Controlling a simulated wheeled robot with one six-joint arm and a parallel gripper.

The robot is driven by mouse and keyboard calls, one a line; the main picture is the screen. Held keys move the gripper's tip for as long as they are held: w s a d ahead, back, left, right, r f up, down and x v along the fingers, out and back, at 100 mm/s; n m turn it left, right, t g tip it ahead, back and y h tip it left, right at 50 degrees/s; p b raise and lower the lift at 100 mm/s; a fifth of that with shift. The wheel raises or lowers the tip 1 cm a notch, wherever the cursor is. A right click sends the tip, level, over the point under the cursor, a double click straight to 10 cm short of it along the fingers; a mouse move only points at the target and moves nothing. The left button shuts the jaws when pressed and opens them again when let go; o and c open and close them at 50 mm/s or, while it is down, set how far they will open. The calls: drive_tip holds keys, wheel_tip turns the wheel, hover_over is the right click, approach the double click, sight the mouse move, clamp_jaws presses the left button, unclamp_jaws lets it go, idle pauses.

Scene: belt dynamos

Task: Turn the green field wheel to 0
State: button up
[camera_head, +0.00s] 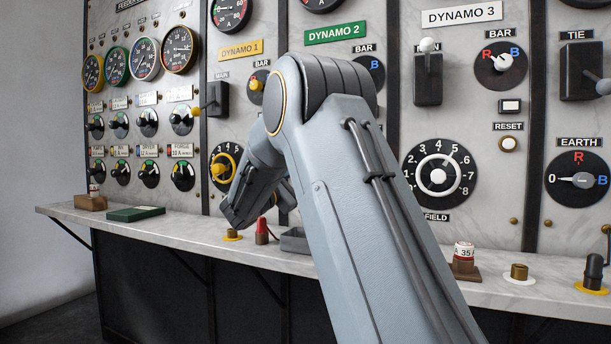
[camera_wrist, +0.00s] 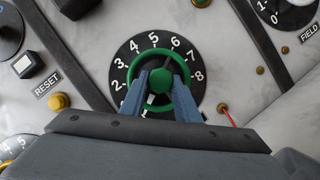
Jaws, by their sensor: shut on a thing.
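The green field wheel (camera_wrist: 177,63) shows in the wrist view, a green rim with a round green hub, on a black dial (camera_wrist: 118,75) with white numbers. The numbers 2 to 8 are readable; the lower part of the dial, with its 0, is hidden by my gripper. My gripper (camera_wrist: 161,78) reaches up from below with its two blue fingers on either side of the hub, shut on the wheel. I cannot tell for sure which number the wheel points at. In the head view my arm covers this wheel; the green DYNAMO 2 plate (camera_head: 336,32) shows above.
In the head view, a yellow wheel (camera_head: 236,160) is left of my arm and a white wheel (camera_head: 456,160) right of it. A marble shelf (camera_head: 180,228) below carries small parts, including a red-capped piece (camera_head: 262,232). A RESET button (camera_wrist: 58,101) is left of the dial.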

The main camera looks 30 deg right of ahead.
drive_tip(key=shift+f, duration=0.1)
drive_tip(key=o, duration=1)
drive_tip(key=shift+o, duration=0.2)
drive_tip(key=v, duration=0.7)
drive_tip(key=shift+a, duration=0.4)
drive_tip(key=shift+s+f, duration=0.1)
drive_tip(key=shift+s, duration=0.05)
